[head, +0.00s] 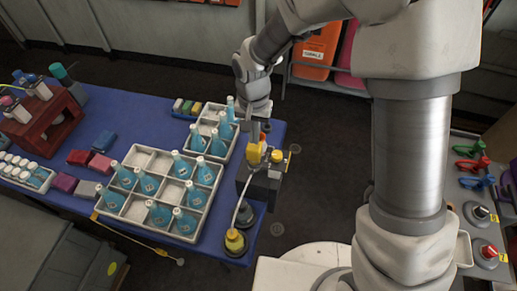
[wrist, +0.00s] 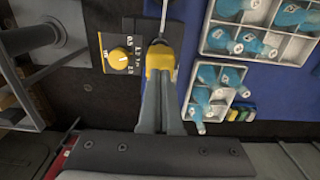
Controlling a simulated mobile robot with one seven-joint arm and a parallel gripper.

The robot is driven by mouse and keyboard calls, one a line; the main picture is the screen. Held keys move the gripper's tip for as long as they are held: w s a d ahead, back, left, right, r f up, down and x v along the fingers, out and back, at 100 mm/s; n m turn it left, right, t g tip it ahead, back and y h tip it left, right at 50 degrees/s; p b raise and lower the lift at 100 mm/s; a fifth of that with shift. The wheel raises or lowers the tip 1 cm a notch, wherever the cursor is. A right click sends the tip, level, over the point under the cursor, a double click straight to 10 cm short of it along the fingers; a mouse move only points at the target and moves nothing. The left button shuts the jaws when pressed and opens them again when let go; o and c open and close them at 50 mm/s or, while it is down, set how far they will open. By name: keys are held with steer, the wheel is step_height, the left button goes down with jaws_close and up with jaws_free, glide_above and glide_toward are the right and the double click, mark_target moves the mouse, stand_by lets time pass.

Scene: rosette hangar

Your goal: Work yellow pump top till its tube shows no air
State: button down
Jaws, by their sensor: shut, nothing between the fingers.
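The yellow pump top (head: 254,154) is on a dark dispenser block (head: 262,188) at the table's right edge. In the wrist view the yellow pump top (wrist: 159,58) is at the tips of my gripper (wrist: 160,75). My gripper (head: 254,138) is shut with nothing between its fingers, pointing down at the top; I cannot tell if it touches. A pale tube (head: 238,212) runs from the block to a yellow-capped bottle (head: 235,240); it also shows in the wrist view (wrist: 165,18). Whether air is in it is too small to tell.
A yellow dial (wrist: 123,60) on a marked dark plate is beside the pump top. White divided trays (head: 152,162) with several blue-filled flasks stand to the left. A red rack (head: 42,118) is at far left. Dark floor lies right of the table.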

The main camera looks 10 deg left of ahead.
mark_target(254, 146)
steer(key=shift+f, duration=0.2)
steer(key=shift+f+b, duration=1.55)
steer(key=shift+f, duration=0.15)
steer(key=shift+r, duration=0.1)
step_height(254, 146, up, 11)
steer(key=p, duration=0.7)
steer(key=shift+f, duration=0.2)
stand_by(0.7)
